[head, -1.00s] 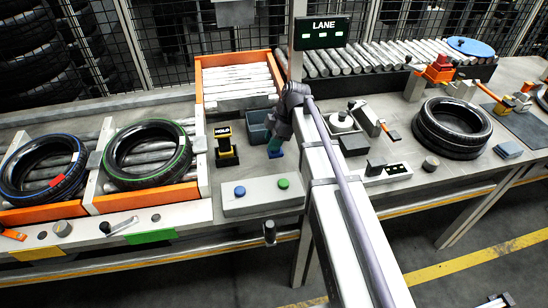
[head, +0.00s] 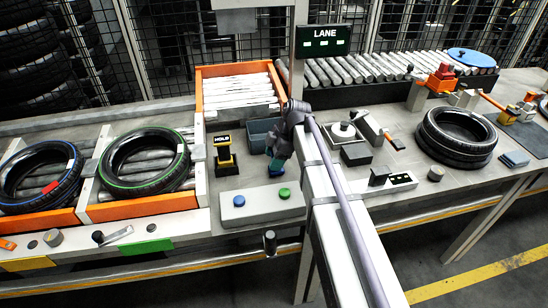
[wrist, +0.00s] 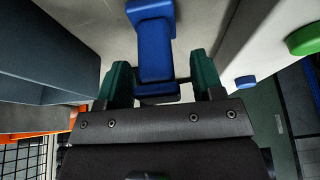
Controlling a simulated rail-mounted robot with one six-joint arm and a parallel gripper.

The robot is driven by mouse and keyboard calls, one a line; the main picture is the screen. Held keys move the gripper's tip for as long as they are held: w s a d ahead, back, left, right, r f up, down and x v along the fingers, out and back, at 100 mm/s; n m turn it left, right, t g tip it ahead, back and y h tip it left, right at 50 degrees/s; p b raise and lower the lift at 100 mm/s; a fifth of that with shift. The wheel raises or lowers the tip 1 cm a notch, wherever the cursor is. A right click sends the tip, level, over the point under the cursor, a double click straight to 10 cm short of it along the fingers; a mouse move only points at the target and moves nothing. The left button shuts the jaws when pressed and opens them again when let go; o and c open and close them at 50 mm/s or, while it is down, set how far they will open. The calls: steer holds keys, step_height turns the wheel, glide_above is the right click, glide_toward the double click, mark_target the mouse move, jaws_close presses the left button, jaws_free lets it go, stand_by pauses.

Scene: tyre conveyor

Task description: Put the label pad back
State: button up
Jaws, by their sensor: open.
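My gripper (head: 275,165) is low over the bench, behind the button box and beside the grey-blue bin. In the wrist view, its green fingers (wrist: 159,78) stand apart on either side of a blue waisted piece (wrist: 154,50). A gap shows beside each finger, so the piece is not clamped. I cannot tell whether this blue piece is the label pad. In the head view it is mostly hidden by my gripper. A flat blue-grey block (head: 514,159) lies at the right, beside the stacked tyres.
The grey-blue bin (head: 259,133) stands close behind my gripper, and the HOLD stand (head: 226,158) to its left. The button box (head: 254,206) is just in front, with blue and green buttons. Stacked tyres (head: 457,137) are at the right. Bare bench shows around the flat block.

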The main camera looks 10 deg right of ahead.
steer(key=p+v, duration=1.2)
steer(key=v, duration=0.1)
steer(key=s+a+f+m+h, duration=0.1)
steer(key=s+a+m+h, duration=0.1)
steer(key=s+m, duration=0.7)
steer(key=s+a+f+m+h, duration=0.1)
steer(key=s+a+m+h, duration=0.1)
steer(key=s+m, duration=0.6)
steer(key=shift+s+m+b, duration=0.3)
steer(key=shift+s+m, duration=0.1)
steer(key=shift+s, duration=0.7)
steer(key=shift+a, duration=0.2)
